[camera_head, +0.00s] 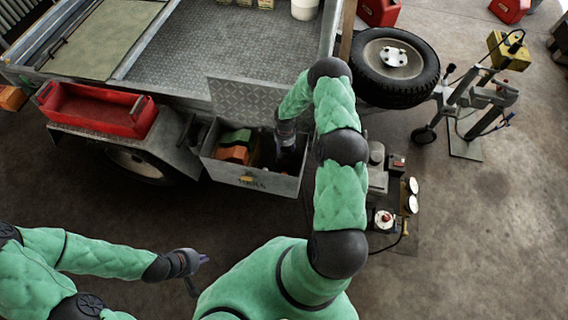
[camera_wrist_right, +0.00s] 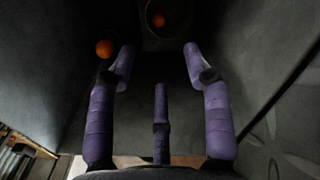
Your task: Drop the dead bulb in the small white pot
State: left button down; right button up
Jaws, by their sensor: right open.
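My right arm reaches into an open grey metal box on the trailer's side, and its gripper is mostly hidden there in the head view. In the right wrist view my right gripper (camera_wrist_right: 160,70) has its purple fingers spread, with nothing between them. A small round orange thing (camera_wrist_right: 104,48) lies just beyond the left fingertip. A second orange thing (camera_wrist_right: 158,20) sits inside a dark round holder ahead of the fingers. I cannot tell whether either is the dead bulb. A white tub (camera_head: 304,9) stands on the trailer bed; no small white pot is certain. My left gripper (camera_head: 198,273) is open and empty, low at left.
The grey box (camera_head: 255,177) holds orange and green items (camera_head: 235,147), and its lid stands raised behind. A red tray (camera_head: 97,110) sits on the fender. A spare tyre (camera_head: 395,67) and several devices on a floor board (camera_head: 400,240) are right of my arm.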

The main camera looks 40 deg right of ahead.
notch_tip(320, 180, up, 6)
jog(key=shift+r, duration=0.2)
dwell(0.5)
